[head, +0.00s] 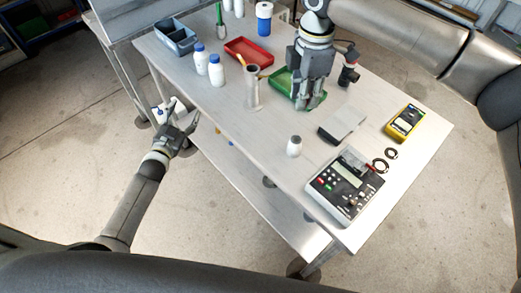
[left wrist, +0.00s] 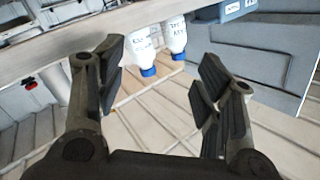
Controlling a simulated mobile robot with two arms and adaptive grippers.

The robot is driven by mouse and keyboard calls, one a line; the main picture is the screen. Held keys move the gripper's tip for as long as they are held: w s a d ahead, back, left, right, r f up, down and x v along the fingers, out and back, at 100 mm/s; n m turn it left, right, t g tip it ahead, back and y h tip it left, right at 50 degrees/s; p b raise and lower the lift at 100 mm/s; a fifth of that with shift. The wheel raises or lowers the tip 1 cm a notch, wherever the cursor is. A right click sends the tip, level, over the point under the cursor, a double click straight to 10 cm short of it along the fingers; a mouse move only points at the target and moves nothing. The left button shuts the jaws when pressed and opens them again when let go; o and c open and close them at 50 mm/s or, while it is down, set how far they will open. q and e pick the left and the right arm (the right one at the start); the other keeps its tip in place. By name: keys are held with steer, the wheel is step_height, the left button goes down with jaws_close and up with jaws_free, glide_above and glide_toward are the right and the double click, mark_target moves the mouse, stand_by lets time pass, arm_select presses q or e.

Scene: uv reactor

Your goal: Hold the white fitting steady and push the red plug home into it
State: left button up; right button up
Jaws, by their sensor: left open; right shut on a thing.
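My left gripper (head: 184,122) is open and empty, off the left front edge of the table. Its spread fingers also show in the left wrist view (left wrist: 160,80), with nothing between them. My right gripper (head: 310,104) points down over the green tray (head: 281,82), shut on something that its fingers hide. I cannot make out a white fitting for certain. No red plug shows clearly; a small red bit (head: 371,168) sits at the edge of the grey instrument (head: 345,187).
Two white bottles (head: 200,60) (head: 217,72) with blue caps, a red tray (head: 249,52), a clear cylinder (head: 252,90) and a blue bin (head: 176,38) stand on the table (head: 215,105). A small bottle (head: 294,146), grey block (head: 342,124) and yellow meter (head: 403,123) stand nearer the right.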

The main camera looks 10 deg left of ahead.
arm_select(q)
steer(key=w+d+r+m+t+h, duration=0.15)
steer(key=d+r, duration=0.25)
steer(key=r, duration=0.5)
steer(key=w+d+r+m+t+h, duration=0.1)
steer(key=w+d+r+h, duration=0.15)
steer(key=r, duration=0.65)
steer(key=m+g+h, duration=0.2)
steer(key=g+h, duration=0.4)
steer(key=g, duration=0.5)
glide_toward(291, 146)
steer(key=x, duration=1.1)
steer(key=shift+w+d, duration=0.2)
steer(key=shift+c, duration=0.4)
